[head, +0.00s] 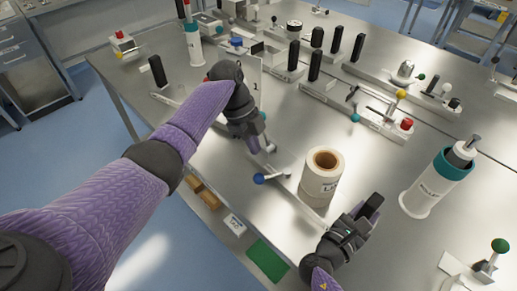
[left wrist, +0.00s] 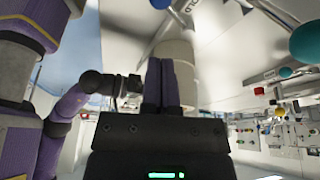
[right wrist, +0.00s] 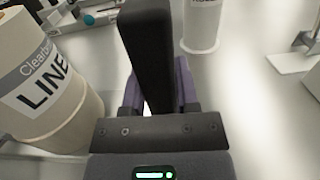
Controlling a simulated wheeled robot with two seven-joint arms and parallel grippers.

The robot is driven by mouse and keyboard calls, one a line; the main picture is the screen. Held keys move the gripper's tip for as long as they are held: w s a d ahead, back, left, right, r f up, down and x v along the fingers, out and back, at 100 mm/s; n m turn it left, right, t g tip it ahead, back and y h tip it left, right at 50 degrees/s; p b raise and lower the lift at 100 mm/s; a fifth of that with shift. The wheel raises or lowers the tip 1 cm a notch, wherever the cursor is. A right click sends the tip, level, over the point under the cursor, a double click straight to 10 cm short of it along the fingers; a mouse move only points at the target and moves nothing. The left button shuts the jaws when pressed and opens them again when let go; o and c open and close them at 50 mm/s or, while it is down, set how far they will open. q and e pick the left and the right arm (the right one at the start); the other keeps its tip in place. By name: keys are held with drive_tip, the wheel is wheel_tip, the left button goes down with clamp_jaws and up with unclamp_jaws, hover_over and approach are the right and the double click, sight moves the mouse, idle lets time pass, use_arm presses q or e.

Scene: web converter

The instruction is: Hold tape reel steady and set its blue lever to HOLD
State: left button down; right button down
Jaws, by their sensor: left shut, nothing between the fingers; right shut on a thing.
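The tape reel (head: 322,180), a cream roll with a brown core and a "LINE" label, stands upright near the table's front edge. It also shows at the left of the right wrist view (right wrist: 45,85). My right gripper (head: 360,216) is shut on a black upright handle (right wrist: 150,50), right of the reel.
A white bottle with a teal collar (head: 425,188) stands right of the reel. A green-knobbed lever (head: 499,246) is at the lower right. Rails with black handles and coloured knobs (head: 358,108) fill the back. Bare tabletop lies between the reel and the rails.

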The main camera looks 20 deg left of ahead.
drive_tip(key=shift+s+f+p, duration=0.15)
drive_tip(key=shift+f+p, duration=0.1)
drive_tip(key=shift+p, duration=0.05)
idle(0.5)
drive_tip(key=c, duration=0.7)
unclamp_jaws()
drive_tip(key=o, duration=0.4)
drive_tip(key=shift+r, duration=0.2)
